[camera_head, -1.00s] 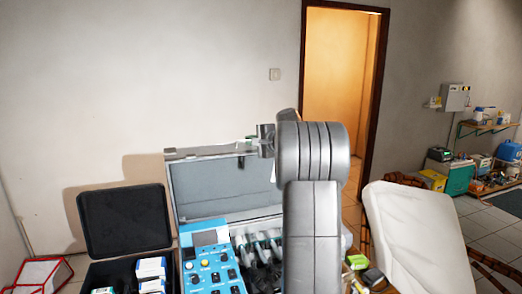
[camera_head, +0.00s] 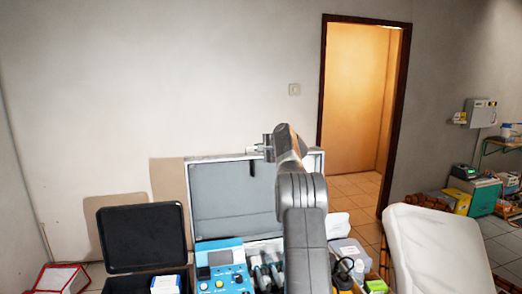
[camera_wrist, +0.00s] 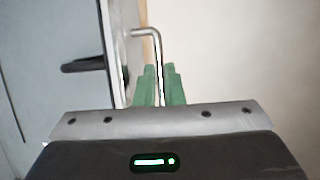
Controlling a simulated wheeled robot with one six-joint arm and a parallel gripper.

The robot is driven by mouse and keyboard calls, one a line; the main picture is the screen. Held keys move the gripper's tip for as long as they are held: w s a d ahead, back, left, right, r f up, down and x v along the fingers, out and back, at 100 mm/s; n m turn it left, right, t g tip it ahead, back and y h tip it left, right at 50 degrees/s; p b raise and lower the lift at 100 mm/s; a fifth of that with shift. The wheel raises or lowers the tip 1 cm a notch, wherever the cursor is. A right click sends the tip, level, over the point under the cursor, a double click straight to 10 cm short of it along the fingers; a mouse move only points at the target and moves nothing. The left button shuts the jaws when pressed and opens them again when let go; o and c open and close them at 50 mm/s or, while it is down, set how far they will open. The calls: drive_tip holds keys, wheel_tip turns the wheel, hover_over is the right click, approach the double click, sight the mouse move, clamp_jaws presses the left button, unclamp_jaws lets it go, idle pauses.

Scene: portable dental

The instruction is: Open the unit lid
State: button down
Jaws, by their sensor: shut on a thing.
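The unit is an open case with a blue control panel (camera_head: 222,270). Its grey unit lid (camera_head: 232,205) stands raised at the back, its inner face towards me. In the wrist view the lid (camera_wrist: 45,50) fills the left, with a dark latch-like piece on it. My gripper (camera_head: 255,149) is at the lid's top edge. In the wrist view its green fingers (camera_wrist: 159,85) are shut on a thin bent metal handle (camera_wrist: 148,33) that sticks out from the lid's edge. My arm hides the right part of the unit and lid.
A black case (camera_head: 141,238) with its lid up stands left of the unit. A white padded chair (camera_head: 435,245) and small bottles and boxes (camera_head: 352,262) are at the right. The wall is behind the lid; a doorway (camera_head: 355,110) is further right.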

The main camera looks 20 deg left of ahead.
drive_tip(key=shift+w+a+r, duration=0.1)
drive_tip(key=shift+w+r, duration=0.05)
drive_tip(key=shift+r, duration=0.3)
drive_tip(key=shift+w+a+r, duration=0.1)
drive_tip(key=shift+w+r, duration=0.05)
drive_tip(key=shift+r, duration=0.3)
drive_tip(key=c, duration=1.5)
unclamp_jaws()
drive_tip(key=shift+c, duration=0.2)
drive_tip(key=shift+s+d+f, duration=0.1)
drive_tip(key=shift+f, duration=0.05)
drive_tip(key=shift+s+d+b, duration=0.2)
drive_tip(key=shift+d+b, duration=0.15)
drive_tip(key=shift+b, duration=0.1)
drive_tip(key=b+v, duration=0.5)
drive_tip(key=v, duration=0.7)
drive_tip(key=shift+s+d, duration=0.25)
drive_tip(key=shift+d, duration=0.1)
drive_tip(key=shift+f, duration=0.1)
drive_tip(key=p+x, duration=0.5)
drive_tip(key=x, duration=0.8)
drive_tip(key=shift+w+a+p, duration=0.2)
drive_tip(key=shift+a+p, duration=0.15)
drive_tip(key=shift+p, duration=0.05)
